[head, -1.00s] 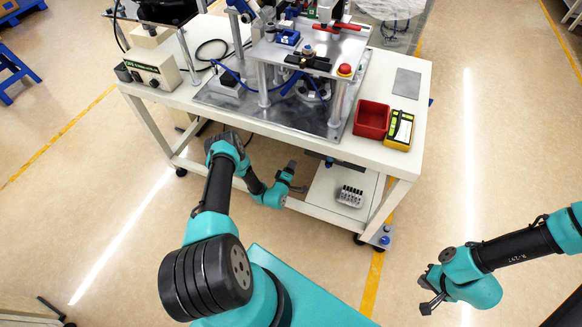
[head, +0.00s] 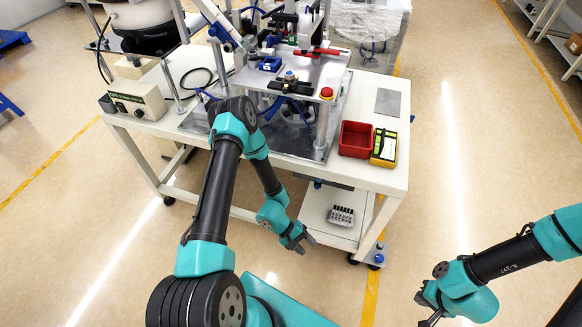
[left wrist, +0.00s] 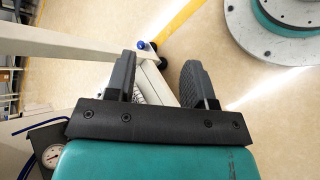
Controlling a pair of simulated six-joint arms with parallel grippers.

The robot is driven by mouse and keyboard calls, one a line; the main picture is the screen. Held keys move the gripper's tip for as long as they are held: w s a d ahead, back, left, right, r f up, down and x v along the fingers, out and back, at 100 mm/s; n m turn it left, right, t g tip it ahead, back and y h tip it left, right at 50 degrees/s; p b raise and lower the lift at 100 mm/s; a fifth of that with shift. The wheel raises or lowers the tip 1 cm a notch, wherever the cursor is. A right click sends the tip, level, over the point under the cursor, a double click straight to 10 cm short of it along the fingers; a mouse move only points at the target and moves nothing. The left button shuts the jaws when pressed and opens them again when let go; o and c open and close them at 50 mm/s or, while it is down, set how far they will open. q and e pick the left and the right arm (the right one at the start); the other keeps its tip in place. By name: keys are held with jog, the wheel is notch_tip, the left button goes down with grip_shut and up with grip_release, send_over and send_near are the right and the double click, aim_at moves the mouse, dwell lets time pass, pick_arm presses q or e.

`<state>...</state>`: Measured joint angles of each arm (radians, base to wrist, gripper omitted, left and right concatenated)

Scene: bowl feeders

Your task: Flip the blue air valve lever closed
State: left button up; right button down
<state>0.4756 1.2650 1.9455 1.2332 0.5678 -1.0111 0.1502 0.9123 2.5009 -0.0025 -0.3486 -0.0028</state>
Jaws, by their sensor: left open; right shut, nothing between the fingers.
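A small blue part (head: 379,258) sits low at the table's front right leg, just above the caster. It also shows as a blue knob (left wrist: 141,45) in the left wrist view, beyond my left fingers. It may be the valve lever; its shape and position are too small to tell. My left gripper (head: 303,243) is open and empty in front of the table, left of the blue part and apart from it. Its two fingers (left wrist: 158,80) stand wide apart in the wrist view. My right gripper (head: 428,308) is shut and empty over the floor at right.
A pressure gauge (left wrist: 52,155) with blue tubing is at the wrist view's lower left. The white table (head: 375,178) carries a red bin (head: 355,139), a yellow-black device (head: 384,147) and a fixture. A metal block (head: 341,215) sits on the lower shelf.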

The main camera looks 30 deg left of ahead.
pick_arm(q)
jog(key=s+a+r+m+g+y, duration=0.2)
jog(key=s+a+r+m+y, duration=0.3)
jog(key=a+r+y, duration=0.2)
jog(key=shift+w+d+r+m+t, duration=0.25)
jog(key=shift+w+r+t, duration=0.2)
jog(key=shift+r, duration=0.2)
jog(key=shift+w+d+r+m+t, duration=0.2)
jog(key=shift+w+d+r+t, duration=0.15)
jog(key=shift+w+r, duration=0.25)
jog(key=shift+w+d+r+m+t, duration=0.25)
jog(key=shift+w+r+t, duration=0.15)
jog(key=shift+r, duration=0.35)
jog(key=shift+c, duration=0.2)
